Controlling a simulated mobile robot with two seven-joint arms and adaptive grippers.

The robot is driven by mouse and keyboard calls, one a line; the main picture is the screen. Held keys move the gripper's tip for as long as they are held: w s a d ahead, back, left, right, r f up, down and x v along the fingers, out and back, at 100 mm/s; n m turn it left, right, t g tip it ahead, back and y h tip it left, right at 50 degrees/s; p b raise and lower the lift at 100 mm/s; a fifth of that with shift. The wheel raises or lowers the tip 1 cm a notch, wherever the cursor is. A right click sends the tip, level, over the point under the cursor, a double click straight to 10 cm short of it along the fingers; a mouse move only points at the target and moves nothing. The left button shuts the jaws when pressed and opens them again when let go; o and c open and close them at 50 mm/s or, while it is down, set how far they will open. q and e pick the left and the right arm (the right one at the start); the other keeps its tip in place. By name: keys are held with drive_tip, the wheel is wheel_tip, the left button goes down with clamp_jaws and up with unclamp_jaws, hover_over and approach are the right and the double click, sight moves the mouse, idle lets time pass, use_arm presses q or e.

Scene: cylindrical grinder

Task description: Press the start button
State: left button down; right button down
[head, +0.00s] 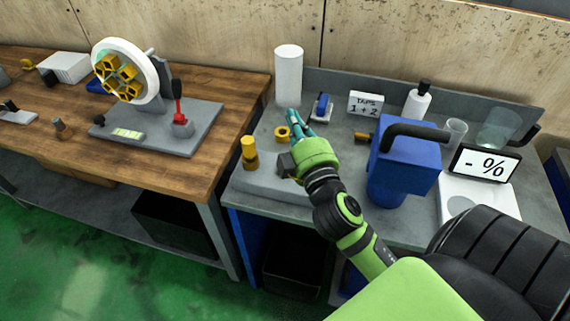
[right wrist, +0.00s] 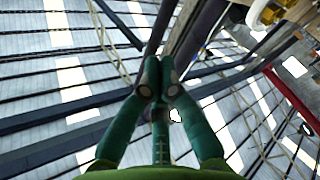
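My right gripper (head: 293,117) reaches over the grey bench, its teal fingers pointing away from me and to the left. In the right wrist view its fingertips (right wrist: 161,75) meet, with nothing seen between them. On the wooden table to the left stands a machine with a grey base (head: 190,142), a white wheel (head: 151,84) holding yellow parts, and a small green display (head: 128,133). A red lever-like part (head: 177,88) rises from a small grey box on that base, apart from my right gripper. I cannot make out a labelled start button. My left gripper is not in view.
Near my right gripper are a yellow ring (head: 282,133), a yellow cylinder (head: 249,148), a white cylinder (head: 288,74) and a small blue item (head: 322,104). A gap separates the tables.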

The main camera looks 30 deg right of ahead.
drive_tip(key=a+r+n+t+y, duration=0.4)
drive_tip(key=a+r+n+y, duration=0.85)
drive_tip(key=n, duration=0.65)
wheel_tip(320, 180, down, 6)
drive_tip(key=w+a+r+n+g+y, duration=0.1)
drive_tip(key=w+n+g+y, duration=0.1)
drive_tip(key=n+g+y, duration=0.65)
drive_tip(key=w+d+f+n+g+h, duration=0.1)
drive_tip(key=d+f+n+g+h, duration=0.3)
drive_tip(key=d+f+h, duration=0.9)
drive_tip(key=shift+w+d+f+g+h, duration=0.15)
drive_tip(key=shift+d+g+h, duration=0.3)
drive_tip(key=shift+d, duration=0.4)
drive_tip(key=shift+f, duration=0.15)
wheel_tip(320, 180, down, 9)
drive_tip(key=b, duration=0.7)
drive_tip(key=shift+r, duration=0.2)
